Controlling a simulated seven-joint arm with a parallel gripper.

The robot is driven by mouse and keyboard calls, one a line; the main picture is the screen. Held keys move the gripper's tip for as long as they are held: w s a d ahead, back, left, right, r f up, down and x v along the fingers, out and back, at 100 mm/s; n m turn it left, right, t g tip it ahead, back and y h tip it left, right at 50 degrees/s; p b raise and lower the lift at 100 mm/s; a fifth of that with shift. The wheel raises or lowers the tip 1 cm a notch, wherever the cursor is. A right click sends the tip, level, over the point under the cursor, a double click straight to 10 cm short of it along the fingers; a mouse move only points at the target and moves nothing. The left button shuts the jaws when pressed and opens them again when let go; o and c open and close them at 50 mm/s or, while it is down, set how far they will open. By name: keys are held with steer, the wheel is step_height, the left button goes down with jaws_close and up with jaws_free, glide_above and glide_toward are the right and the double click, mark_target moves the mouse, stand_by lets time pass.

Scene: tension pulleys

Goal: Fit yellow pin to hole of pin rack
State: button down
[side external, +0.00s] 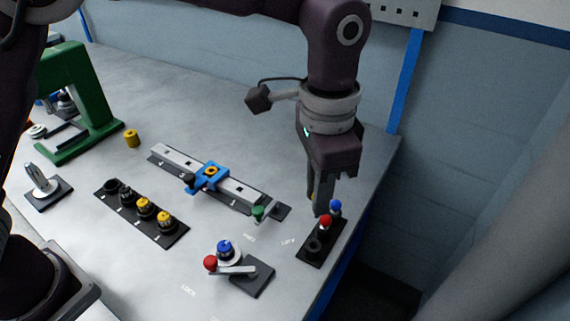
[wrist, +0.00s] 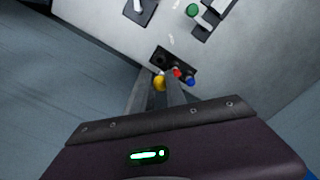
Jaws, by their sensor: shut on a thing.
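The pin rack is a black block at the right edge of the table in the side external view (side external: 312,257); it also shows in the wrist view (wrist: 181,60). It holds a red pin (side external: 326,220) and a blue pin (side external: 335,205). An empty-looking hole (side external: 314,245) is at its near end. My gripper (side external: 317,208) points down beside the rack and is shut on the yellow pin. The yellow pin (wrist: 159,82) shows between the fingers in the wrist view, close to the rack; the fingers mostly hide it in the side external view.
A blue clamp (side external: 209,174) sits on a metal rail, with a green knob (side external: 258,212) near its end. A lever with a red knob (side external: 210,263) stands nearer. A black holder (side external: 174,235) carries yellow-topped parts. A green frame (side external: 80,65) stands at left.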

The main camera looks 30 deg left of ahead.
steer(key=shift+d+f, duration=0.1)
steer(key=shift+f, duration=3.35)
steer(key=shift+f, duration=0.4)
steer(key=shift+f, duration=1.3)
steer(key=shift+f, duration=0.3)
steer(key=c, duration=1.3)
jaws_free()
step_height(320, 180, up, 7)
steer(key=shift+r, duration=0.1)
